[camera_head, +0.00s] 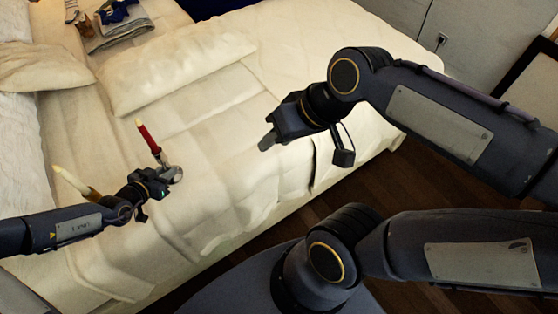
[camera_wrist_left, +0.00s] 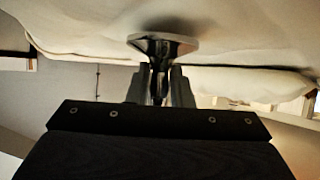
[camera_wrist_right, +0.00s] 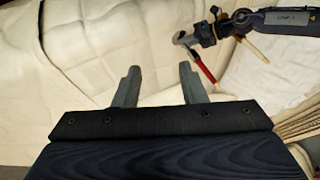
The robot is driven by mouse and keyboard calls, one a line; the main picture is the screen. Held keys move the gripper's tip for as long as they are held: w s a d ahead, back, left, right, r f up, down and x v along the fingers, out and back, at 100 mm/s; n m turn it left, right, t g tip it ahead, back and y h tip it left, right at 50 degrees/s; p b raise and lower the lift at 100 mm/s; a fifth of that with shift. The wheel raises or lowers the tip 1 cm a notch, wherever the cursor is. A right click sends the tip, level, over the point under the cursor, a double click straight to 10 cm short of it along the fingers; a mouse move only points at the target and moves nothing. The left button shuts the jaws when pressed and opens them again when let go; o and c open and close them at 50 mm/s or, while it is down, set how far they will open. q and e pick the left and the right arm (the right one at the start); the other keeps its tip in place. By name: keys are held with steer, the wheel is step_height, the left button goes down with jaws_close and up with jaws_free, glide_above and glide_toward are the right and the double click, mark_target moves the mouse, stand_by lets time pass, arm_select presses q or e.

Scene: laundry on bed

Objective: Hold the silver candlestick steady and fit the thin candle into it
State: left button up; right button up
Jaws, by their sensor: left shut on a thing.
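My left gripper (camera_head: 168,178) is shut on the silver candlestick (camera_head: 177,173) over the bed. In the left wrist view its flared silver base (camera_wrist_left: 163,44) is beyond the fingers (camera_wrist_left: 161,86), with the stem between them. A thin red candle (camera_head: 149,138) with a pale tip stands tilted just above this gripper; whether it sits in the candlestick I cannot tell. It also shows in the right wrist view (camera_wrist_right: 205,69). My right gripper (camera_head: 268,141) is open and empty, well to the right; its fingers (camera_wrist_right: 160,85) are spread in the right wrist view.
A pale candle with an amber lower part (camera_head: 76,182) shows beside my left forearm; its foot is hidden. Pillows (camera_head: 180,65) and folded clothes (camera_head: 118,30) lie at the back of the bed (camera_head: 225,190). The bed between my grippers is clear.

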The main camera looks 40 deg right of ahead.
steer(key=shift+m+t, duration=0.3)
steer(key=s+f, duration=0.3)
steer(key=shift+s+a+f, duration=0.2)
steer(key=shift+s+a, duration=0.1)
steer(key=shift+s, duration=0.1)
arm_select(q)
steer(key=o, duration=0.8)
steer(key=shift+o, duration=0.2)
